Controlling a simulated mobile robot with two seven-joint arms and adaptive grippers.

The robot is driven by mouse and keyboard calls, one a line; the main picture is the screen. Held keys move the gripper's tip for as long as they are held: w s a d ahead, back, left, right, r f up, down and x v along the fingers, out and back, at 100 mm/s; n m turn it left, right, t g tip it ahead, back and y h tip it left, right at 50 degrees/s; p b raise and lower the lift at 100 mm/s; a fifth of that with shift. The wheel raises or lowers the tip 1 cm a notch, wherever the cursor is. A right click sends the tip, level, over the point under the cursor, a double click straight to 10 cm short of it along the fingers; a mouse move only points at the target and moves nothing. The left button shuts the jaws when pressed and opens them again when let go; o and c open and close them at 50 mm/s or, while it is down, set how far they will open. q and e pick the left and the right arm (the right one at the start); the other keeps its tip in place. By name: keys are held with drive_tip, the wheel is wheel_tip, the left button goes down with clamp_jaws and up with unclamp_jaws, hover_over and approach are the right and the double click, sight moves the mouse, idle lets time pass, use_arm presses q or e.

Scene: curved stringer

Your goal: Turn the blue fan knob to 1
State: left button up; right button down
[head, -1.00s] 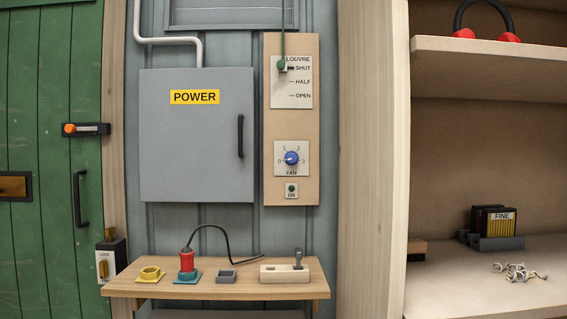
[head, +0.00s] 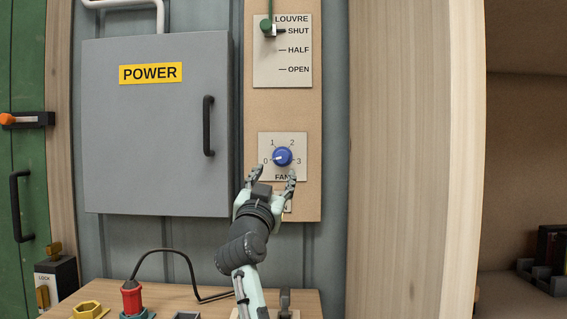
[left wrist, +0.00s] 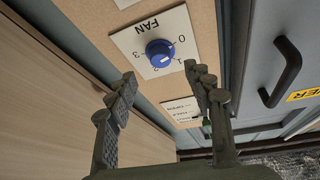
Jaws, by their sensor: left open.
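The blue fan knob (head: 283,156) sits on a white dial plate (head: 301,139) marked 0, 1, 2 and 3. Its white mark points left, toward 0. My left gripper (head: 274,173) is open just below and in front of the knob, fingers pointing up at it. In the left wrist view, the knob (left wrist: 160,53) shows beyond and between the two spread fingertips (left wrist: 160,80), with nothing held. I cannot tell the exact gap in depth, but the fingers do not appear to touch the knob. My right gripper is not in view.
The louvre panel (head: 283,60) is above the dial, its lever at SHUT. The grey POWER box (head: 150,140) with a black handle (head: 208,126) stands left. A wooden post (head: 400,160) is at right. A shelf (head: 90,295) below holds a red plug (head: 131,297).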

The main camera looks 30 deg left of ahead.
sight(281, 160)
use_arm(q)
drive_tip(key=p+x, duration=0.1)
drive_tip(key=x, duration=0.5)
drive_tip(key=shift+d+r, duration=0.1)
drive_tip(key=shift+r, duration=0.1)
drive_tip(key=shift+w+r, duration=0.15)
drive_tip(key=shift+w, duration=0.1)
drive_tip(key=shift+w+a, duration=0.25)
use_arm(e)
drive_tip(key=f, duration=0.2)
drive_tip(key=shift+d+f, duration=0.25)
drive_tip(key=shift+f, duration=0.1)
use_arm(q)
drive_tip(key=shift+c, duration=1)
drive_tip(key=c, duration=1)
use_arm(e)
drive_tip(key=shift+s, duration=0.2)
